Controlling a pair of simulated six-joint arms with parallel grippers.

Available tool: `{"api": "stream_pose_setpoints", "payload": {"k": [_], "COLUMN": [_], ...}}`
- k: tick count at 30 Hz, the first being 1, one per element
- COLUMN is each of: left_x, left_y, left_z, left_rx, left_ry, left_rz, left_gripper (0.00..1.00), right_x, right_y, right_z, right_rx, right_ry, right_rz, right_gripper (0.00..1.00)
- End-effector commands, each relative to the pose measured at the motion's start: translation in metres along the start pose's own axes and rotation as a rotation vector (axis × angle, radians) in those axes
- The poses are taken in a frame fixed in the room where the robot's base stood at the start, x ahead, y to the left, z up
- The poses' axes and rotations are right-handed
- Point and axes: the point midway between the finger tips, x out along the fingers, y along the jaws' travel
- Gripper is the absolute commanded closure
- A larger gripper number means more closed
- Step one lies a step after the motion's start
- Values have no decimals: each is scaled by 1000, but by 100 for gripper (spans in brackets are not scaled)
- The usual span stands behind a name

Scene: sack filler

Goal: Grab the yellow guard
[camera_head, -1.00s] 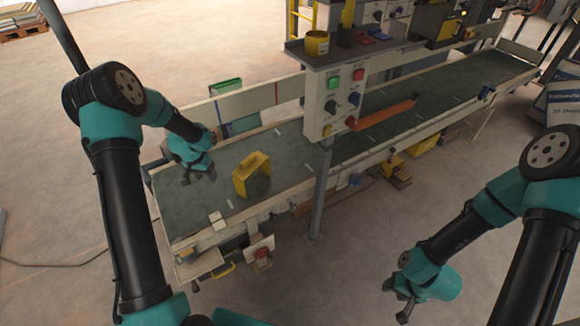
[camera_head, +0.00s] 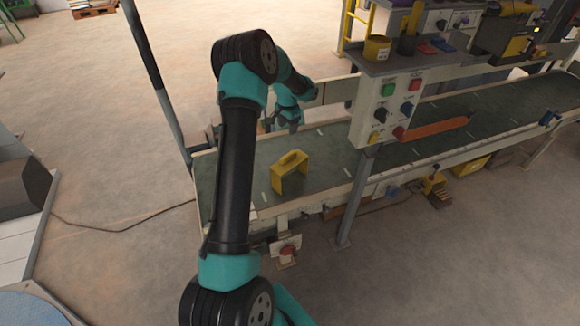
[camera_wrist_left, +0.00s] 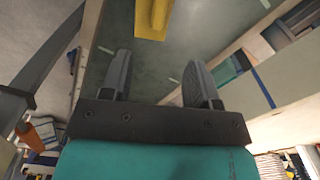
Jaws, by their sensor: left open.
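The yellow guard (camera_head: 290,174) stands upright on the near end of the dark green conveyor belt (camera_head: 325,162). It is an arch-like frame with an open middle. My left gripper (camera_head: 288,124) is beyond the guard, over the far side of the belt, and apart from it. In the left wrist view its two fingers (camera_wrist_left: 158,72) are spread, with nothing between them. Part of the guard (camera_wrist_left: 152,18) shows there at the top edge, ahead of the fingertips and cut off by the frame. My right gripper is out of view.
A control box (camera_head: 384,108) with buttons hangs on a post to the right of the guard. An orange bar (camera_head: 437,128) reaches out from it over the belt. The belt around the guard is clear.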

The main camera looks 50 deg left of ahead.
Motion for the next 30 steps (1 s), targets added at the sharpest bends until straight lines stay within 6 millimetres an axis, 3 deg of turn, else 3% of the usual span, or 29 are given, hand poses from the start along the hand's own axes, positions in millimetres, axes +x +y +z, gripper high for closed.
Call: {"api": "stream_pose_setpoints", "payload": {"k": [21, 30], "left_x": [110, 120], "left_y": [0, 0], "left_z": [0, 0], "left_rx": [0, 1], "left_ry": [-2, 0], "left_rz": [2, 0], "left_gripper": [45, 45], "right_x": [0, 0], "right_y": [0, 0], "right_z": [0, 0], "right_rx": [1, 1], "right_ry": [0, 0], "right_rz": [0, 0], "right_gripper": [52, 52]}}
